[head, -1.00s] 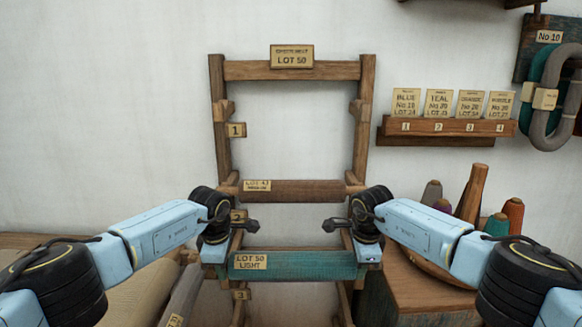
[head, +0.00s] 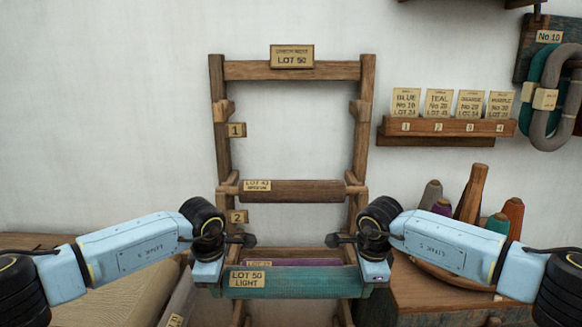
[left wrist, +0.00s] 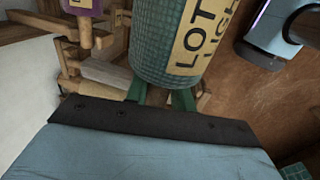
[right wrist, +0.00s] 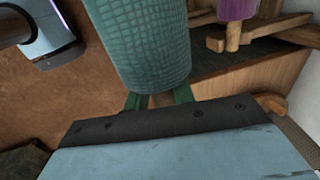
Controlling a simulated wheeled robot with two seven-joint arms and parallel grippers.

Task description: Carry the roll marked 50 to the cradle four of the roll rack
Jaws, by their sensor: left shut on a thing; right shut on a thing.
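The teal roll marked LOT 50 LIGHT (head: 310,284) is level between my two grippers, in front of the lower part of the wooden roll rack (head: 365,110). My left gripper (head: 222,278) is shut on its left end and my right gripper (head: 370,276) on its right end. The roll also shows in the left wrist view (left wrist: 155,50) and the right wrist view (right wrist: 140,40). Tags 1 (head: 236,130) and 2 (head: 237,216) show on the rack's left post. Tag 3 is hidden and cradle four cannot be made out.
The upper cradle by tag 1 is empty. A brown LOT 43 roll (head: 310,191) lies above tag 2. A purple roll (head: 318,262) lies just behind the teal one. A wooden chest (head: 440,300) with cones stands right; a pale roll (head: 180,305) is at left.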

